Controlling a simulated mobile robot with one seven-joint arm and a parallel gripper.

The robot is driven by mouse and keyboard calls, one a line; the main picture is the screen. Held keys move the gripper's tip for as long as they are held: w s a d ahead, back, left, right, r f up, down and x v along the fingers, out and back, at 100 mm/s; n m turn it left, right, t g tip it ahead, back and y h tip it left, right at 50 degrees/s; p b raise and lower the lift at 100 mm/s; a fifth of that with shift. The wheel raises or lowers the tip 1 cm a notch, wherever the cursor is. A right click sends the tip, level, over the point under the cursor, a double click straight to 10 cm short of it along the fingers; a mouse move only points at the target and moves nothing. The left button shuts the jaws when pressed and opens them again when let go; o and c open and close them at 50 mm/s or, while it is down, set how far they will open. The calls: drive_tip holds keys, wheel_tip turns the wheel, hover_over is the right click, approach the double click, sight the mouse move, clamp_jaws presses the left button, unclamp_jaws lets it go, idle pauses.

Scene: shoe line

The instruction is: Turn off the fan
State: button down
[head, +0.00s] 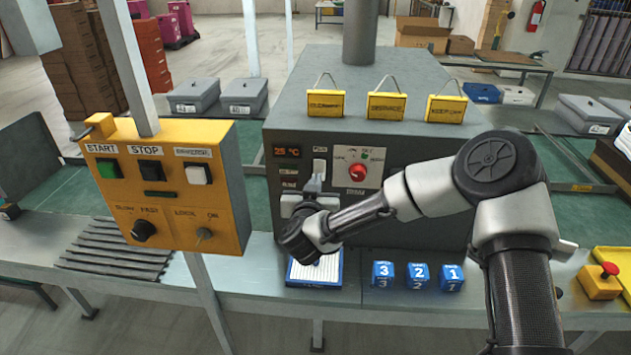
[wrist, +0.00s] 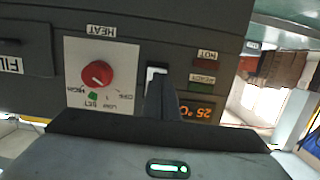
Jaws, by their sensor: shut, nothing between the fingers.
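A dark grey machine (head: 420,180) stands at the middle of the bench. On its front is a small switch (head: 319,166) with a white face, between the temperature display and the red knob; a tiny label above it is too small to read. The switch also shows in the wrist view (wrist: 157,72), partly hidden by my fingers. My gripper (head: 316,184) is shut and empty, its fingertips just below the switch in the head view. I cannot tell whether they touch it, or which way the switch is set.
A red heat knob (head: 359,172) sits close right of the switch, and a 25 °C display (head: 287,151) close left. A yellow control box (head: 165,190) stands at left. Blue numbered blocks (head: 418,276) and a white pad (head: 315,270) lie on the bench below.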

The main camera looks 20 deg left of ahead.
drive_tip(key=shift+w, duration=0.15)
drive_tip(key=b, duration=0.2)
drive_tip(key=shift+w+a+f+t+b, duration=0.1)
drive_tip(key=shift+w+f+t+b, duration=0.1)
drive_tip(key=shift+f+t+b, duration=0.2)
drive_tip(key=shift+r, duration=0.1)
